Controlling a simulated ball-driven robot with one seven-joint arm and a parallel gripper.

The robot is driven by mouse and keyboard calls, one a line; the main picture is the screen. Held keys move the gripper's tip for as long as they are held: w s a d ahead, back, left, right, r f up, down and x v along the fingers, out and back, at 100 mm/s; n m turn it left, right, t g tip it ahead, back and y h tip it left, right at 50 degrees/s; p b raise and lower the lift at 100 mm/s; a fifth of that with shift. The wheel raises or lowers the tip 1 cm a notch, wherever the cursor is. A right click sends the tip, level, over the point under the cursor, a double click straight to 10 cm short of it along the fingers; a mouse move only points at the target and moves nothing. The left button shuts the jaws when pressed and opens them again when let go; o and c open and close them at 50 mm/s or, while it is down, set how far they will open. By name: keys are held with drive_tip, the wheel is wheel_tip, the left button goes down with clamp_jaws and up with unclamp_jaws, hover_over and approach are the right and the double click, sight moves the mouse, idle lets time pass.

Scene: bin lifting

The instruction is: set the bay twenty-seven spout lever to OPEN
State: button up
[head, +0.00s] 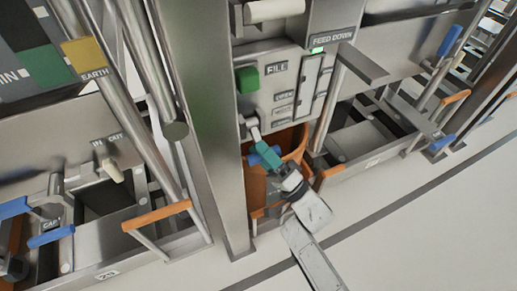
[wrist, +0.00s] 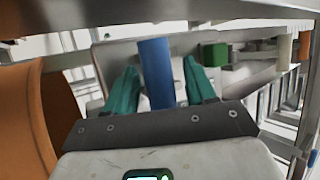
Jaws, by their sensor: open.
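The blue lever handle (wrist: 156,73) stands between the two teal fingers of my gripper (wrist: 164,88) in the wrist view, with a gap on each side. In the head view my gripper (head: 262,150) is at the front of the bay, its fingers open around the blue handle, which is partly hidden by them. Above it is the steel panel with FILL, the label OPEN (head: 285,97) and further small labels I cannot read surely. A white lever end (head: 250,122) shows just above the fingers. No bay number twenty-seven is readable.
An orange bin (head: 297,146) stands in the bay behind my gripper; it also shows at the left of the wrist view (wrist: 25,120). A green block (head: 247,79) is on the panel. Steel posts (head: 206,110) flank the bay. The floor (head: 420,230) in front is clear.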

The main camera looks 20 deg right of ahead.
drive_tip(key=shift+w+a+r, duration=0.25)
drive_tip(key=shift+w+r, duration=0.1)
drive_tip(key=shift+w, duration=0.2)
drive_tip(key=shift+c, duration=0.4)
clamp_jaws()
